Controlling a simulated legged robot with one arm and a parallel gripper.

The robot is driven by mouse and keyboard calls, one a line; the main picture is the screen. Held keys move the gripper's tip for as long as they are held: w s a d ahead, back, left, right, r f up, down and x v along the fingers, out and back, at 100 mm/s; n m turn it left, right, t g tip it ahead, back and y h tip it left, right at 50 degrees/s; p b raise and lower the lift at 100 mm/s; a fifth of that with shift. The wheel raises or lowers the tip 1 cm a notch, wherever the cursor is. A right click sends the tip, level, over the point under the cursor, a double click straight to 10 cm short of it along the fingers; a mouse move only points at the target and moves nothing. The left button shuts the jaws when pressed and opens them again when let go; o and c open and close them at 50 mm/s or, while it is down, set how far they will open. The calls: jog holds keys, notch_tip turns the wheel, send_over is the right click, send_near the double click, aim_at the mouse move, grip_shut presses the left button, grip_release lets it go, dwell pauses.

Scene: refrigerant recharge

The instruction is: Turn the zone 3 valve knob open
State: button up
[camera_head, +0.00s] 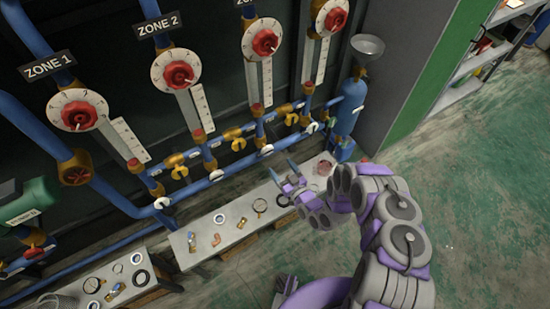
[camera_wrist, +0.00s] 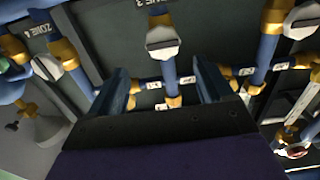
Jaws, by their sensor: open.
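The ZONE 1 (camera_head: 50,66) and ZONE 2 (camera_head: 158,25) labels show on the wall in the head view. A red knob on a white dial (camera_head: 264,42) stands third from the left; its label is cut off at the top edge. In the wrist view a ZONE 3 label (camera_wrist: 127,3) is partly in view at the top, near a white part with a brass fitting (camera_wrist: 163,37) on a blue pipe. My gripper (camera_head: 283,171) is open and empty, below and apart from the dials. Its two fingers (camera_wrist: 162,75) frame the pipes.
Blue pipes (camera_head: 216,175) with brass fittings and white handles run below the dials. A low bench (camera_head: 205,262) with small parts lies beneath. A blue cylinder (camera_head: 350,105) with a funnel (camera_head: 367,46) stands right. The green floor (camera_head: 480,200) at right is clear.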

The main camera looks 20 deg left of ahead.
aim_at(269, 152)
jog(key=x, duration=0.1)
jog(key=p+x, duration=0.1)
jog(key=x, duration=0.3)
jog(key=shift+s+a, duration=0.2)
jog(key=shift+a, duration=0.2)
jog(key=shift+w+a, duration=0.6)
jog(key=shift+w, duration=0.3)
jog(key=shift+w+a+f, duration=0.1)
jog(key=shift+w+a, duration=0.25)
jog(key=shift+a, duration=0.25)
jog(key=c, duration=1)
jog(key=n+b, duration=0.1)
jog(key=n, duration=0.2)
jog(key=shift+f, duration=0.15)
jog(key=shift+c, duration=0.2)
jog(key=shift+n, duration=0.8)
